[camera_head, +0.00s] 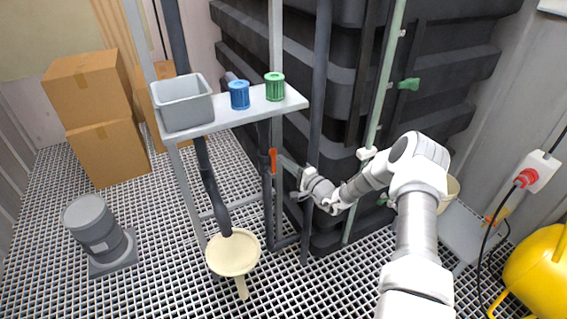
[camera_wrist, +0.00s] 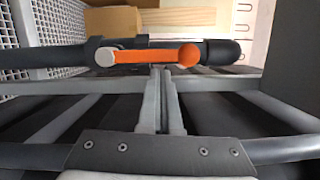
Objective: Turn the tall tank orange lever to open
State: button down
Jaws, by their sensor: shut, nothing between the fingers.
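The orange lever (camera_head: 273,161) sits on a dark vertical pipe left of the large black ribbed tank (camera_head: 350,75). In the wrist view the orange lever (camera_wrist: 148,56) lies along the dark pipe, with a grey round cap at its left end and an orange ball at its right end. My gripper (camera_head: 284,162) reaches from the right toward the lever. In the wrist view my gripper (camera_wrist: 163,72) is shut and empty, its fingertips just below the lever's middle. I cannot tell whether they touch it.
A grey shelf (camera_head: 222,116) above the lever holds a grey bin (camera_head: 183,101), a blue cup (camera_head: 239,95) and a green cup (camera_head: 275,86). Frame posts stand close around my gripper. A cream pan (camera_head: 232,254) is below. Cardboard boxes (camera_head: 90,90) stand back left.

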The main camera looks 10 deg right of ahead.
jog(key=s+d, duration=0.7)
jog(key=d, duration=0.2)
jog(key=s+a+r+n+g+y+p, duration=0.1)
jog(key=s+a+r+n+g+p, duration=0.15)
jog(key=s+a+r+g, duration=0.35)
jog(key=s+a+r+n+g+p, duration=0.1)
jog(key=s+a+r+n+g, duration=0.2)
jog(key=r, duration=0.6)
jog(key=s+a+r+n+g+y+p, duration=0.1)
jog(key=s+a+r+n+g, duration=0.2)
jog(key=s+a+r+n, duration=0.3)
jog(key=s+d+r+h+p, duration=0.2)
jog(key=s+r+h, duration=0.2)
jog(key=s+r, duration=0.2)
jog(key=s+d+r+n+t+h+p, duration=0.1)
jog(key=s+d+r+h+p, duration=0.1)
jog(key=s+r, duration=0.4)
jog(key=s+d+r+t+h+p, duration=0.1)
jog(key=s+r+h, duration=0.4)
jog(key=s, duration=0.5)
notch_tip(320, 180, up, 2)
jog(key=shift+s+d+r+h+p, duration=0.1)
jog(key=shift+s+d+h+p, duration=0.2)
jog(key=shift+d+p, duration=0.6)
jog(key=shift+d, duration=0.15)
